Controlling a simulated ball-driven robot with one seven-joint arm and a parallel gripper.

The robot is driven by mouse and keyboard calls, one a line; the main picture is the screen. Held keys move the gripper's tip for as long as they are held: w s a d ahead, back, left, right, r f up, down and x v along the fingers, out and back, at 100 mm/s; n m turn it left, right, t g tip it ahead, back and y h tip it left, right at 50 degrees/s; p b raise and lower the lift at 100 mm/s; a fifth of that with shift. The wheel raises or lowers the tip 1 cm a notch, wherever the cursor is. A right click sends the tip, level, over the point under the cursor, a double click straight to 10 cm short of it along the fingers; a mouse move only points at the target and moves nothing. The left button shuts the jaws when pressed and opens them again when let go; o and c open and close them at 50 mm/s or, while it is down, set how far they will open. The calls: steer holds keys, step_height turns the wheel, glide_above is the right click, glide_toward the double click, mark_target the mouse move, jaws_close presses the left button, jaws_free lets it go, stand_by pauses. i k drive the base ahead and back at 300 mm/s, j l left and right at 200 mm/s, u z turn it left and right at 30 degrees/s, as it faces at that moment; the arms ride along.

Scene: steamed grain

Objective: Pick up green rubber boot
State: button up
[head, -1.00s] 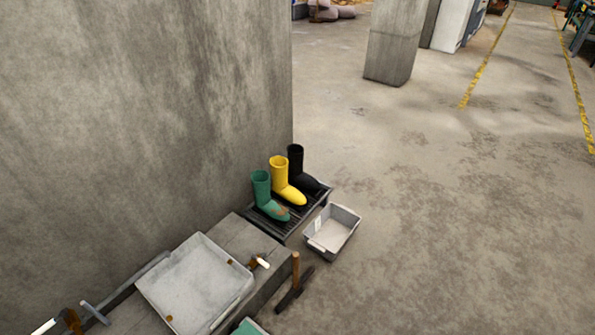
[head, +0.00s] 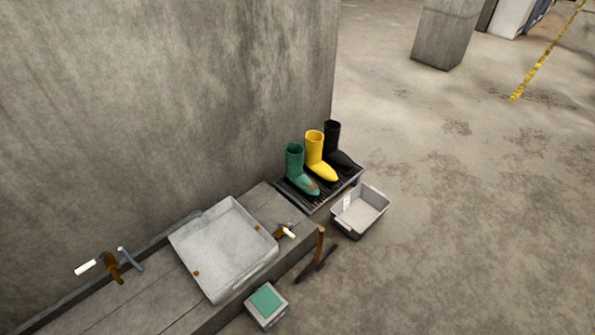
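The green rubber boot (head: 296,165) stands upright on a dark slatted rack (head: 321,194), with its toe pointing to the lower right. A brownish patch shows on its toe. A yellow boot (head: 317,154) stands right beside it, and a black boot (head: 334,143) stands beyond the yellow one. The rack sits against the concrete wall, at the far end of a long grey bench. My gripper is not in view.
A grey bin (head: 372,220) stands on the floor beside the rack. A large pale tray (head: 222,250) lies on the bench (head: 110,312), with small tools near it. A pickaxe-like tool (head: 318,252) and a green-topped box (head: 266,303) are beside the bench. The floor at right is clear.

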mark_target(301, 183)
steer(key=i+l+u, duration=0.45)
steer(key=i+l, duration=0.25)
steer(key=i, duration=0.65)
steer(key=i+l+u, duration=0.5)
steer(key=i+l, duration=0.7)
steer(key=i, duration=0.05)
